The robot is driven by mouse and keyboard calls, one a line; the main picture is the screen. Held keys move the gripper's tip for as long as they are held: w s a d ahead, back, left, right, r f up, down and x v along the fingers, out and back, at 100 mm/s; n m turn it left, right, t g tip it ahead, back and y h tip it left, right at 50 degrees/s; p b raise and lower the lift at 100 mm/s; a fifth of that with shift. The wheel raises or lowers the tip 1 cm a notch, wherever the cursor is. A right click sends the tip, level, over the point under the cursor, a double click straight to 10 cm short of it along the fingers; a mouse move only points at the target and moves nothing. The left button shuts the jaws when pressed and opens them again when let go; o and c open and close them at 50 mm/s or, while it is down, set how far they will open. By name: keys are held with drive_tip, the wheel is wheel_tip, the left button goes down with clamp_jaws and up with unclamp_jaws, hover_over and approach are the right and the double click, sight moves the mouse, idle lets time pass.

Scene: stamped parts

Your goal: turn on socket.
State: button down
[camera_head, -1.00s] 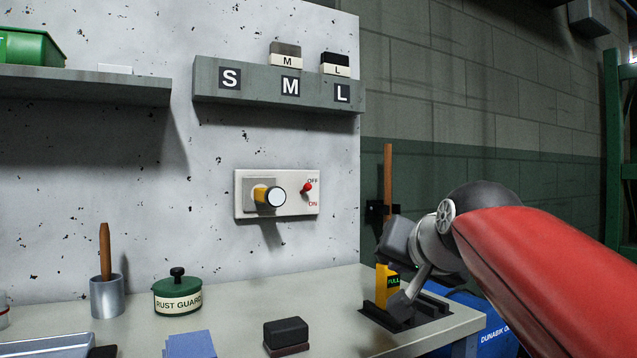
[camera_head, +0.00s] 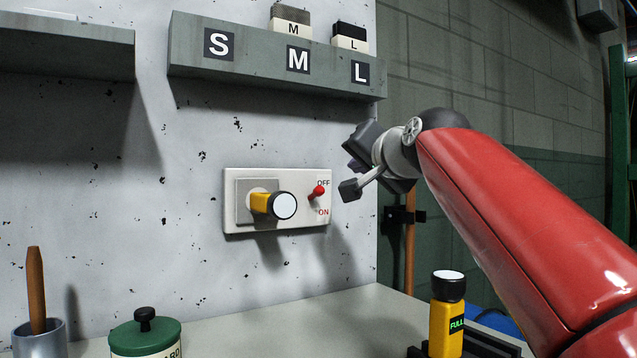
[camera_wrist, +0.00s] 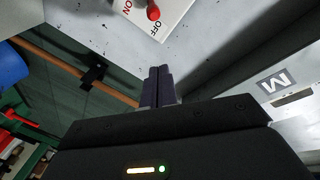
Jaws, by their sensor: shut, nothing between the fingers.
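The socket is a white wall panel (camera_head: 240,220) with a yellow flashlight (camera_head: 262,203) plugged into its left part. On its right part is a red toggle switch (camera_head: 318,191), between OFF above and ON below. The lever tilts up toward OFF. The switch also shows at the top of the wrist view (camera_wrist: 153,12), beside the OFF lettering. My gripper (camera_head: 356,165) is to the right of the panel and a little above the switch, apart from it. In the wrist view its fingers (camera_wrist: 158,72) are together and empty, below the panel's corner.
A grey ledge (camera_head: 270,71) marked S, M and L juts out above the panel. A second yellow flashlight (camera_head: 445,325) marked FULL stands in a dark holder at lower right. A green tin (camera_head: 146,336) and a cup (camera_head: 40,340) stand at lower left. The bench's middle is clear.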

drive_tip(key=shift+w+r, duration=0.15)
drive_tip(key=shift+r, duration=0.05)
drive_tip(key=p, duration=0.4)
hover_over(315, 194)
drive_tip(key=w+d, duration=0.2)
drive_tip(key=d, duration=0.3)
drive_tip(key=s+a+f+b, duration=0.1)
drive_tip(key=s+f+b, duration=0.1)
drive_tip(key=shift+a+f, duration=0.4)
drive_tip(key=shift+s+a+f, duration=0.2)
drive_tip(key=shift+s+f, duration=0.05)
drive_tip(key=shift+f, duration=0.1)
drive_tip(key=shift+f+b, duration=0.15)
drive_tip(key=shift+b, duration=0.3)
